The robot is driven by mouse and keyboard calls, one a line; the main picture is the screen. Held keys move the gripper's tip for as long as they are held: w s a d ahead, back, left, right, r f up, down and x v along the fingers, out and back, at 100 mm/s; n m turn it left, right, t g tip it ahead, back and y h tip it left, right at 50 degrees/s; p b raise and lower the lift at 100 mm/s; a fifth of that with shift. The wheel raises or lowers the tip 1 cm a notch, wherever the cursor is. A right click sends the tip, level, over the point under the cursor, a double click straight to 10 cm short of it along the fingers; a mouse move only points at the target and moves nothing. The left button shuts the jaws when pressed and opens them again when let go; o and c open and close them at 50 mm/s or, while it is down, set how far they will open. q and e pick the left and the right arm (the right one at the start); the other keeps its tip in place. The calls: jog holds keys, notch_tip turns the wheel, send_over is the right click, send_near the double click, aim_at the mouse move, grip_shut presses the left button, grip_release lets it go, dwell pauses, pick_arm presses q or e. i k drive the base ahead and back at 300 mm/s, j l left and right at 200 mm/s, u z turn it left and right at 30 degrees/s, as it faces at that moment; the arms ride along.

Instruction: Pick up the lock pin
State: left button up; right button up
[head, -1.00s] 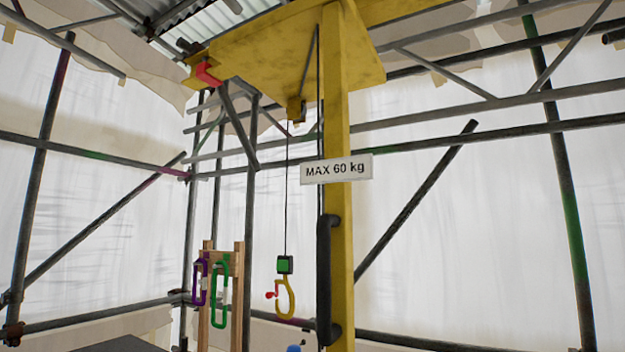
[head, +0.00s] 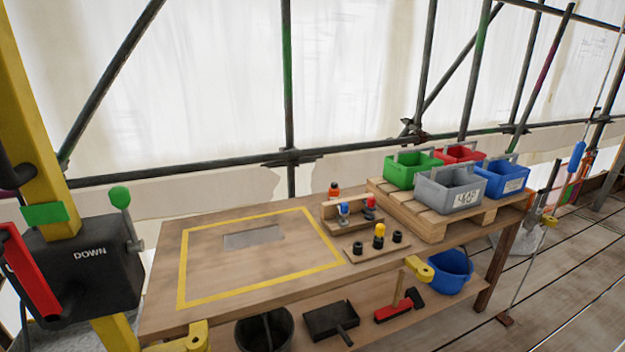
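No part is clearly marked as the lock pin. Small pin-like parts stand on the wooden bench (head: 215,285). A yellow-topped part (head: 379,236) stands between two black pieces on a flat wooden block (head: 365,254). Behind it, a small wooden holder (head: 332,226) carries a blue-topped part (head: 344,210) and a red-topped part (head: 369,204). An orange-red item with a dark top (head: 334,190) is behind the holder. Which of these is the lock pin, I cannot tell. Neither of my grippers is in view.
A yellow outline surrounds a grey plate (head: 253,237) on the bench. A pallet (head: 445,222) carries several coloured crates at right. A control box marked DOWN (head: 90,275) with a green-knobbed lever stands left.

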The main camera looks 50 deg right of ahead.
aim_at(345, 206)
jog(key=z, duration=1.8)
jog(key=i+l, duration=0.1)
jog(key=u, duration=0.05)
